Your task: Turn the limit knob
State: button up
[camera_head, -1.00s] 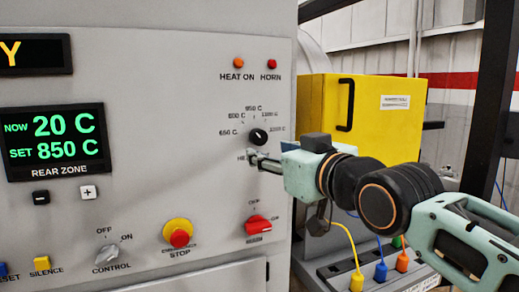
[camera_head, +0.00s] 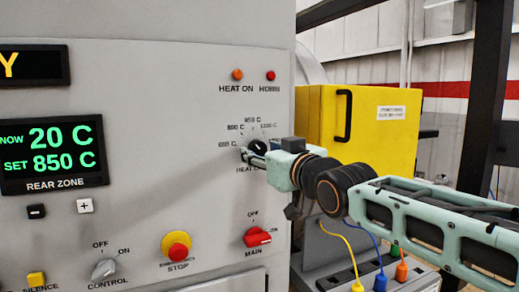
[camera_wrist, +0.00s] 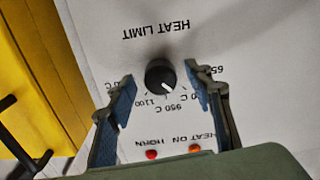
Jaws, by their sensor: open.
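The limit knob (camera_head: 257,147) is a small black round knob with a white pointer line, on the grey furnace panel, ringed by temperature marks. In the wrist view the knob (camera_wrist: 160,76) lies between and just beyond my gripper's two open fingers (camera_wrist: 162,98), with a gap on each side. The label "HEAT LIMIT" reads upside down there, and the pointer line points toward the lower right. In the head view my gripper (camera_head: 252,157) is at the knob from the right and partly covers it and its label.
A red main switch (camera_head: 257,237) and a yellow-and-red stop button (camera_head: 177,247) are below. The heat-on lamp (camera_head: 237,75) and horn lamp (camera_head: 270,75) are above. A yellow box (camera_head: 370,130) with a black handle stands behind my gripper to the right.

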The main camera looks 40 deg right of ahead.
jog(key=shift+x, duration=0.8)
jog(key=c, duration=1.2)
